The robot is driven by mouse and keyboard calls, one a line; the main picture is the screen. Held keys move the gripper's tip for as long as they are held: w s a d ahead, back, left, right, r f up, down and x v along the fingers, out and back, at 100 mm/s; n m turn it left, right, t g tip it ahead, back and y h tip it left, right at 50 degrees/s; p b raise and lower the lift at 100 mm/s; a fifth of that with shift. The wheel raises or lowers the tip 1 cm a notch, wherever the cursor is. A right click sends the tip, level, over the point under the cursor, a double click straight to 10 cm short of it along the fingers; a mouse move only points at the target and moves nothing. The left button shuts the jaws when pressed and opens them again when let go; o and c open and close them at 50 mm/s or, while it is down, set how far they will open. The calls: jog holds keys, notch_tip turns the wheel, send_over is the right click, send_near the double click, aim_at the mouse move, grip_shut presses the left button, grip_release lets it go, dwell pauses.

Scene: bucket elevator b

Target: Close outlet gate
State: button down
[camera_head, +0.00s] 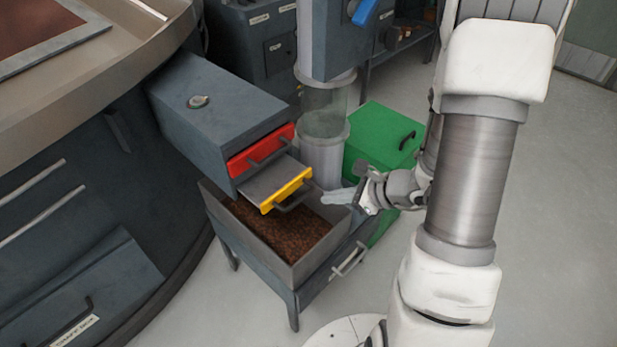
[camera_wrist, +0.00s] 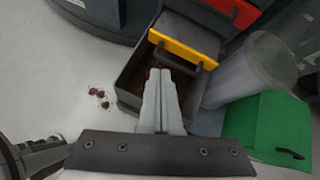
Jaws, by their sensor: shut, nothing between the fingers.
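A yellow-fronted slide (camera_head: 285,190) with a dark bar handle (camera_head: 294,195) sticks out of the grey housing (camera_head: 215,110), under a red-fronted panel (camera_head: 261,150) that sits nearly flush. No label shows which is the outlet gate. The yellow slide stands drawn out over an open bin (camera_head: 309,257) of brown grains. My gripper (camera_head: 333,197) is to the right of the yellow handle, apart from it, near the bin's rim. In the wrist view my gripper (camera_wrist: 159,73) is shut and empty, its tips just below the yellow front (camera_wrist: 183,50) and its handle.
A clear tube (camera_head: 324,105) stands behind the slide, and a green box (camera_head: 380,143) is behind my gripper. A large round machine (camera_head: 70,130) fills the left. Brown crumbs (camera_wrist: 98,95) lie on the floor. Open floor lies at the right.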

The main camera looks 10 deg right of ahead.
aim_at(293, 182)
jog(key=d+f+m+t+h, duration=0.1)
jog(key=d+f+m+h, duration=0.1)
jog(key=d+f+m, duration=0.4)
jog(key=w+a+f+n+b, duration=0.1)
jog(key=w+a+f+b, duration=0.1)
jog(key=w+a+f, duration=0.4)
jog(key=shift+w+a+f, duration=0.4)
jog(key=shift+w+a, duration=0.25)
jog(key=shift+w, duration=1.4)
jog(key=w+a, duration=0.1)
jog(key=w, duration=0.1)
jog(key=w+a+b, duration=0.1)
jog(key=w+a, duration=0.1)
jog(key=w+a+b, duration=0.1)
jog(key=w, duration=0.1)
jog(key=shift+w+a+f, duration=0.1)
jog(key=shift+w+a, duration=0.1)
jog(key=shift+w, duration=0.15)
jog(key=shift+w+a+b, duration=0.2)
jog(key=shift+w+b, duration=0.05)
jog(key=shift+b, duration=0.05)
jog(key=shift+w+a+r, duration=0.1)
jog(key=shift+w+r, duration=0.05)
jog(key=shift+r, duration=0.05)
